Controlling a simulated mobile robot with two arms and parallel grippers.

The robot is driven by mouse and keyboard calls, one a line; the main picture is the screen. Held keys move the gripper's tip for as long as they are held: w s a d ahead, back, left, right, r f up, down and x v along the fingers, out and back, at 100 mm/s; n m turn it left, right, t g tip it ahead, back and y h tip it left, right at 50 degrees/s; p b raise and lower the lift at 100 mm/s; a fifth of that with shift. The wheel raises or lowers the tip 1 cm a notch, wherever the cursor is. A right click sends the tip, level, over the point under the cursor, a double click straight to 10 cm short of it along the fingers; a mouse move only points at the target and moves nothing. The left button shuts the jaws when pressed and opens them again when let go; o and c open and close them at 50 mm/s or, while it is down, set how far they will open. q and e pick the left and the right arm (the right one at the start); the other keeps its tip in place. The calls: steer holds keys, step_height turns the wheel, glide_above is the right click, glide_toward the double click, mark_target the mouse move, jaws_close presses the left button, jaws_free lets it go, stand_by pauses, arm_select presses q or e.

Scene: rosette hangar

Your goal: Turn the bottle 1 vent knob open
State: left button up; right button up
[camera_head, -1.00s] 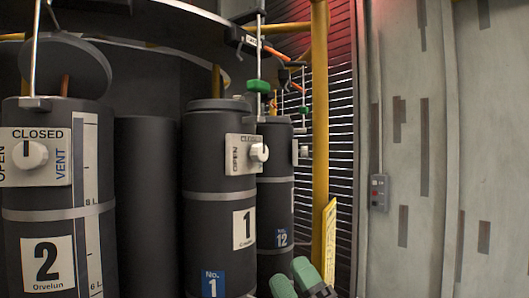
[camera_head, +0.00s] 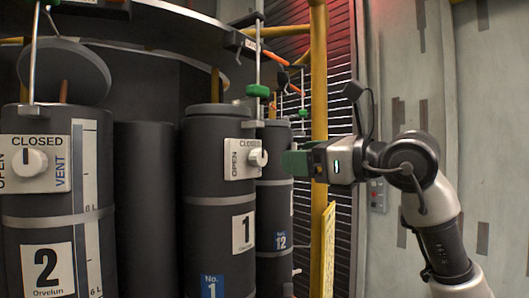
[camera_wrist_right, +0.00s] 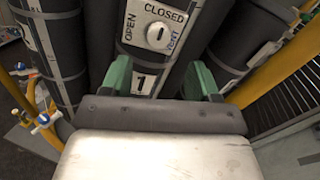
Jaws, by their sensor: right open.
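Bottle 1 (camera_head: 205,155) is a dark grey cylinder with a "1" label and a blue "No. 1" tag. Its white vent knob (camera_head: 258,157) sits on a white plate (camera_head: 238,160) marked OPEN and CLOSED. The knob also shows in the right wrist view (camera_wrist_right: 158,36), where its dark mark looks turned toward CLOSED. My right gripper (camera_head: 294,162) is just right of the knob in the head view, apart from it. In the wrist view its green fingers (camera_wrist_right: 158,80) are spread and empty, with the knob beyond the gap. My left gripper is out of view.
Bottle 2 (camera_head: 40,205) with its own knob (camera_head: 30,163) stands at the left. Bottle 12 (camera_head: 275,215) stands behind bottle 1. A yellow post (camera_head: 319,90) rises close by the right gripper. A green valve (camera_head: 258,90) hangs above bottle 1.

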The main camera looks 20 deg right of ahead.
mark_target(263, 156)
steer(key=p+x, duration=0.3)
steer(key=x, duration=0.4)
steer(key=shift+w+a, duration=0.15)
steer(key=shift+a, duration=0.05)
steer(key=shift+w+a+f, duration=0.1)
steer(key=shift+w+a, duration=0.2)
steer(key=shift+w, duration=0.15)
steer(key=c, duration=0.9)
